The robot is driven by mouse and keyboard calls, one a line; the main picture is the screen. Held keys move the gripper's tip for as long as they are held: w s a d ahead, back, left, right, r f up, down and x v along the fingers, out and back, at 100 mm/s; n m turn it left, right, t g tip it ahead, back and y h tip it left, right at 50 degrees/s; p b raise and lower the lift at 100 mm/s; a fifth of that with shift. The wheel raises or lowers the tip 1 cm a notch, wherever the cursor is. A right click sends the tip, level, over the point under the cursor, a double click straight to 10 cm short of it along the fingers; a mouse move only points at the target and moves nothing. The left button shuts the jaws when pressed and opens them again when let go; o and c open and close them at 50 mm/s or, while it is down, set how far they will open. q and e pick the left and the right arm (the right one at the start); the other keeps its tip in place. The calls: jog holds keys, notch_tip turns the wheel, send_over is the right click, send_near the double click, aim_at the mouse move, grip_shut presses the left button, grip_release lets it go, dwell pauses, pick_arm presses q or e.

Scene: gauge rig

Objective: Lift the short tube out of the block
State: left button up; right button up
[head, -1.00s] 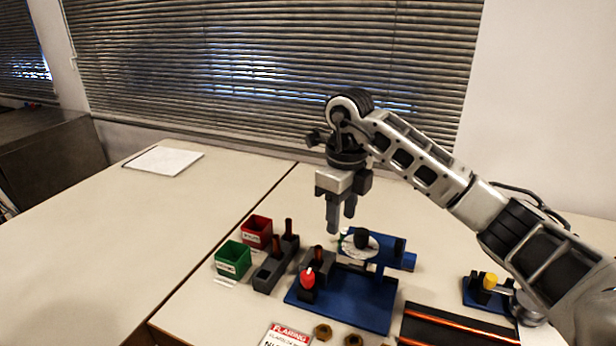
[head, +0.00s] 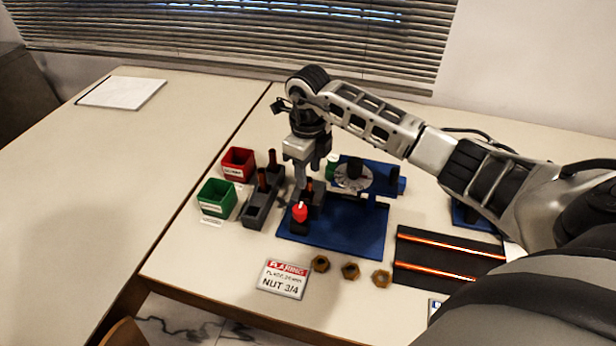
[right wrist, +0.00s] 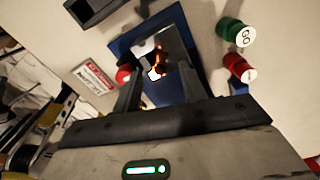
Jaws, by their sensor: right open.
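A short copper tube (head: 309,186) stands upright in a dark grey block (head: 316,203) on the blue rig base (head: 345,230). My right gripper (head: 306,186) points down at the block, its jaws open, with the fingers close to the tube. In the right wrist view the two fingers (right wrist: 160,88) stand apart, with a copper-coloured tube end (right wrist: 158,62) showing between them. I cannot tell whether either finger touches it. The fingers partly hide the tube and block in the head view. My left gripper is not in view.
A red knob (head: 299,212) stands just in front of the block; a round dial (head: 353,177) is to the right. A grey rack (head: 258,208) with two tubes, red (head: 238,164) and green (head: 215,198) bins lie left.

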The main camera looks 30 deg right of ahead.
aim_at(308, 180)
jog(key=shift+f, duration=2)
grip_shut()
jog(key=shift+s+a, duration=0.1)
grip_release()
